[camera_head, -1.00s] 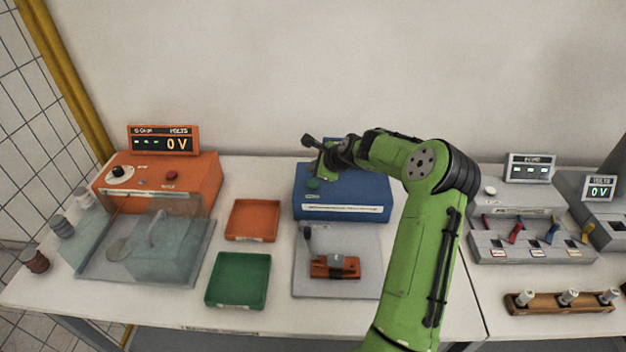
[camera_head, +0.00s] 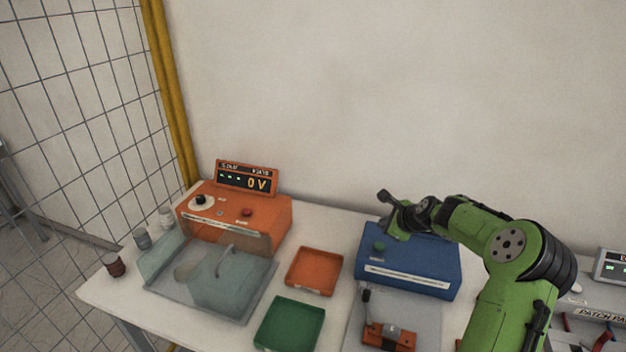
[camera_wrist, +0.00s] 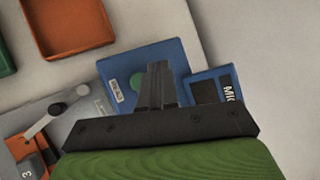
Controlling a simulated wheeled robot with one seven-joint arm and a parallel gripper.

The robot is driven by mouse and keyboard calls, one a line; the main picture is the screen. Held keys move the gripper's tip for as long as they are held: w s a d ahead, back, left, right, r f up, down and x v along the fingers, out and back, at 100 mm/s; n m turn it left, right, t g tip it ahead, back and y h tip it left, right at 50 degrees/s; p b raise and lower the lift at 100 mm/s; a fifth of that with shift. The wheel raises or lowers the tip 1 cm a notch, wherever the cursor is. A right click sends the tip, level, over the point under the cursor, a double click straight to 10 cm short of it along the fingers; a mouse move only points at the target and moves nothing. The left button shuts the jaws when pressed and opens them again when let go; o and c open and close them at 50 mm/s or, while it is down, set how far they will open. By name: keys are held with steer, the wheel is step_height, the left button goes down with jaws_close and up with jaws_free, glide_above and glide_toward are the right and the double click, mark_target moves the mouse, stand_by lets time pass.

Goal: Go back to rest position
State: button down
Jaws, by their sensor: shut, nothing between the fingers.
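My green arm reaches up from the lower right in the head view. My gripper (camera_head: 384,212) is over the left part of the blue box (camera_head: 408,266), which has a green button (camera_head: 379,246) on top. In the wrist view my gripper (camera_wrist: 157,68) has its two dark fingers together, with nothing between them. The blue box (camera_wrist: 180,62) and its green button (camera_wrist: 137,82) lie behind the fingers there. I cannot tell the exact height of the gripper above the box.
An orange tray (camera_head: 313,270) and a green tray (camera_head: 290,325) lie left of the blue box. The orange voltage unit (camera_head: 264,222) reads 0 V, with a clear cover (camera_head: 232,280) before it. A lever fixture (camera_head: 388,335) stands in front of the blue box. A patch panel is at right.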

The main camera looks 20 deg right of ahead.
steer(key=s+a+r+n+g+h, duration=0.1)
steer(key=s+a+r+n, duration=0.35)
steer(key=a, duration=0.25)
steer(key=s+a+r+n+g, duration=0.1)
steer(key=s+a+r+n, duration=0.3)
steer(key=a, duration=0.3)
steer(key=s+a+r+n+g+h, duration=0.1)
steer(key=s+a+r+n+g, duration=0.1)
steer(key=s+a+r+n, duration=0.3)
steer(key=s+a+n, duration=0.2)
steer(key=s+n, duration=0.2)
steer(key=s, duration=0.3)
steer(key=s+a+n, duration=0.3)
steer(key=s+n, duration=0.1)
steer(key=s, duration=0.3)
steer(key=s+a+n+y+b, duration=0.1)
steer(key=s+n, duration=0.3)
steer(key=s, duration=0.4)
steer(key=shift+a+f, duration=0.25)
steer(key=shift+a, duration=0.55)
steer(key=shift+s+n, duration=0.2)
steer(key=shift+n, duration=0.05)
steer(key=shift+w, duration=0.1)
